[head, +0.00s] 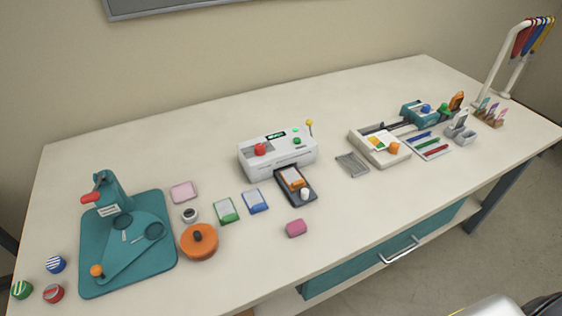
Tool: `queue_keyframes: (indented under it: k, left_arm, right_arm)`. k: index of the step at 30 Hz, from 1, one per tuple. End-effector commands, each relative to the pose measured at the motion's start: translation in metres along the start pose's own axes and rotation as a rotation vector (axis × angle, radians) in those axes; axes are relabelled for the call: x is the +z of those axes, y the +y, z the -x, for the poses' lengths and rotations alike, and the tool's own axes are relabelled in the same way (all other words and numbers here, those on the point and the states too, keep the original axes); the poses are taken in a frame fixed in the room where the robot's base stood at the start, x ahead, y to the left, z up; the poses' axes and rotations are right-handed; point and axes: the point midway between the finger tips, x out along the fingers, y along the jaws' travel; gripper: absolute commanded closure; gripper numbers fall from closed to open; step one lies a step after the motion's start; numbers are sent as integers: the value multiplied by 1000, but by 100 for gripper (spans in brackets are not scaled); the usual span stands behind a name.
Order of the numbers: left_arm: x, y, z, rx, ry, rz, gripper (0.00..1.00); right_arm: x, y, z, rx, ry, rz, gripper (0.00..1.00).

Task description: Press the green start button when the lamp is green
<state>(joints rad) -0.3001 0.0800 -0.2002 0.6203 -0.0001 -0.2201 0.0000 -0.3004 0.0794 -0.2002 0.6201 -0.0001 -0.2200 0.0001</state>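The white laminator (277,158) stands near the middle of the table, in the head view. A small bright green lamp (296,130) appears lit on its top right. Just below it is a darker green round button (297,141), which looks like the start button. A red knob (260,149) sits on its left part, and a small dark display (276,135) with green characters is at the top. A yellow-tipped lever (309,123) rises at its right end. A dark tray (303,190) with an orange-and-white card extends from its front. Neither gripper shows in the head view.
On the left are a teal mat (94,226) with a teal press, and an orange round pot (199,244). Green (226,211) and blue (255,201) cards and a pink block (296,228) lie before the laminator. A beige tray (391,157) stands right. The front middle is clear.

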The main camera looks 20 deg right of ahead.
Motion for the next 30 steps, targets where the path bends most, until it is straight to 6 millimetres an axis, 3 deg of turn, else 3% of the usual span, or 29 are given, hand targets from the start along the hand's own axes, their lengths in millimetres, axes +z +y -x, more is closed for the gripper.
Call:
queue_keyframes:
  k: [12,27,30]
  left_arm:
    - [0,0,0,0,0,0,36]
    - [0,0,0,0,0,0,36]
    - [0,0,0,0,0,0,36]
  right_arm:
    - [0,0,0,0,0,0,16]
    - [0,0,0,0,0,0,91]
    - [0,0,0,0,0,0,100]
